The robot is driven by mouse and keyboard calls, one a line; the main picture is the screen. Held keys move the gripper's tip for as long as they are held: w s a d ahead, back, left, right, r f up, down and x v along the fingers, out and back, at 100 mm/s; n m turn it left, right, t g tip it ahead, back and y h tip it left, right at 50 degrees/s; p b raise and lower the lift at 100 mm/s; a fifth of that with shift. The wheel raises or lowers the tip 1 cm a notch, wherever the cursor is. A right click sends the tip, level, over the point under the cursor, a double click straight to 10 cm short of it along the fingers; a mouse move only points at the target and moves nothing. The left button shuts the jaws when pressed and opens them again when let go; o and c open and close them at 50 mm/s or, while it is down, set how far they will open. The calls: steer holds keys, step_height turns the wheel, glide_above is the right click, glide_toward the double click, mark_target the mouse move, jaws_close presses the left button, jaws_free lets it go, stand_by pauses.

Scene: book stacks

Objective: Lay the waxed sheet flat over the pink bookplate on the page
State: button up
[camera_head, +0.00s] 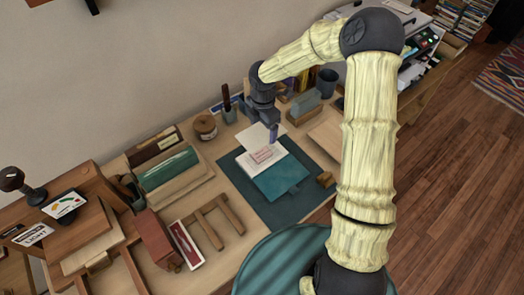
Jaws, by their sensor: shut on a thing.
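My gripper (272,132) is shut on the pale waxed sheet (254,136). The sheet shows to the left of and below the fingers, just behind the bookplate in the picture. The pink bookplate (262,155) lies on the white page (273,164) of a book with a teal cover (281,182). The bookplate is mostly in plain view. The gripper hides part of the sheet, and I cannot tell how high the sheet is above the page.
The book lies on a dark teal mat (250,199) on the wooden bench. A brush pot (229,115) and round tin (205,126) stand behind it to the left. A wooden block with an upright grey piece (305,105) stands at the right. Wooden frame pieces (213,222) lie left of the mat.

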mark_target(263, 133)
step_height(263, 133, down, 6)
steer(key=shift+r, duration=0.15)
step_height(263, 133, down, 4)
steer(key=shift+r, duration=0.1)
stand_by(0.4)
steer(key=shift+f, duration=0.4)
steer(key=shift+f, duration=0.2)
